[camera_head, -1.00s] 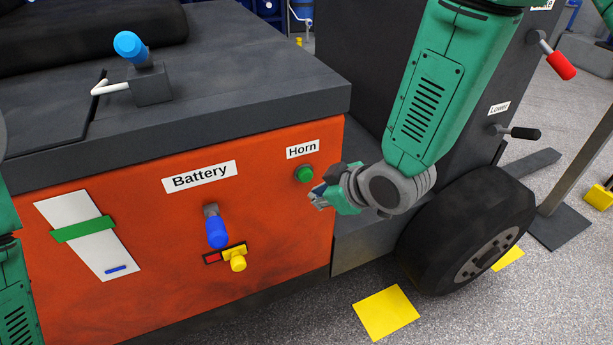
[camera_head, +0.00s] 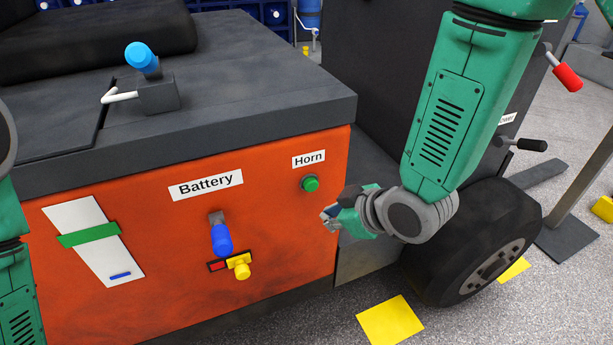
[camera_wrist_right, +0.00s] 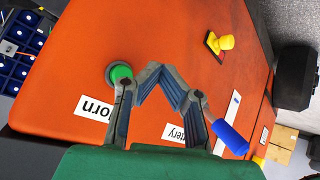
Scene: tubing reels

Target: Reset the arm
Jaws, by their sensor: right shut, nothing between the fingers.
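My right arm (camera_head: 440,120) hangs in front of the right part of the orange panel. My right gripper (camera_head: 328,218) is below and a little right of the green Horn button (camera_head: 310,184) in the head view. In the right wrist view the fingertips of this gripper (camera_wrist_right: 156,70) meet with nothing between them. The green button (camera_wrist_right: 121,73) shows just left of the fingers there, and I see no contact. Part of my left arm (camera_head: 16,295) shows at the left edge; its gripper is out of view.
The orange panel (camera_head: 150,300) carries a blue Battery handle (camera_head: 221,240) and a yellow knob (camera_head: 241,268). A blue-topped lever (camera_head: 142,57) stands on the dark top. A black wheel (camera_head: 450,275), red lever (camera_head: 567,77) and black lever (camera_head: 531,145) are at right.

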